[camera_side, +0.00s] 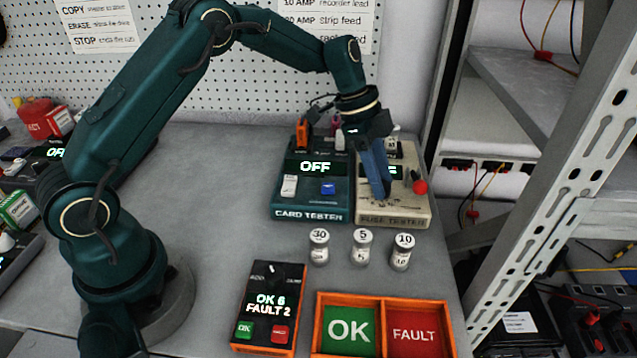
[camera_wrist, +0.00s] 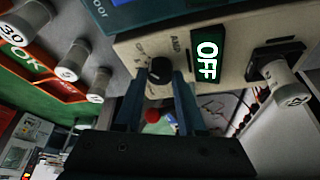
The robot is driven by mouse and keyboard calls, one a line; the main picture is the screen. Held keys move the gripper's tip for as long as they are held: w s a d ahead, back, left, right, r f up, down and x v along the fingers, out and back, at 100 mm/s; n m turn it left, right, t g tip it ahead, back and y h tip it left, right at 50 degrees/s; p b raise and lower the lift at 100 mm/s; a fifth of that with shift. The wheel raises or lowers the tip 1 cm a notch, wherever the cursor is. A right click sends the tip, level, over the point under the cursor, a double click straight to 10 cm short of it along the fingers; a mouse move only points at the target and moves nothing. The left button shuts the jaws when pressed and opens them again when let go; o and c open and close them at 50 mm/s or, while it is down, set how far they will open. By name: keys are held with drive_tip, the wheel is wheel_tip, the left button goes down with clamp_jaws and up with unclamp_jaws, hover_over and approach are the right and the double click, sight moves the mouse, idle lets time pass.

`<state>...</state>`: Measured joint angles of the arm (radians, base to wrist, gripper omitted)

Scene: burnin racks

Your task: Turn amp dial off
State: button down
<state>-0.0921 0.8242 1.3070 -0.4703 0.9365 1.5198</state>
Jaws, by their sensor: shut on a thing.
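The cream fuse tester (camera_side: 408,212) stands at the back right of the bench. Its black amp dial (camera_wrist: 160,70) shows in the wrist view, with a small display (camera_wrist: 207,62) beside it reading OFF. My gripper (camera_side: 381,196) points down over the front of the tester and hides the dial in the side view. In the wrist view my blue fingers (camera_wrist: 158,88) stand on either side of the dial, shut on it. The dial's exact pointer direction is hard to read.
The card tester (camera_side: 312,216), also showing OFF, stands directly left. A red-tipped lever (camera_side: 419,186) sticks out at the fuse tester's right. Fuses marked 30 (camera_side: 319,248), 5 (camera_side: 362,248) and 10 (camera_side: 402,254) stand in front. An orange OK/FAULT tray (camera_side: 381,299) is nearer.

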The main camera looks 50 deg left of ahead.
drive_tip(key=shift+f+m, duration=0.1)
drive_tip(key=shift+m, duration=0.2)
drive_tip(key=c, duration=0.5)
unclamp_jaws()
drive_tip(key=shift+v, duration=2.6)
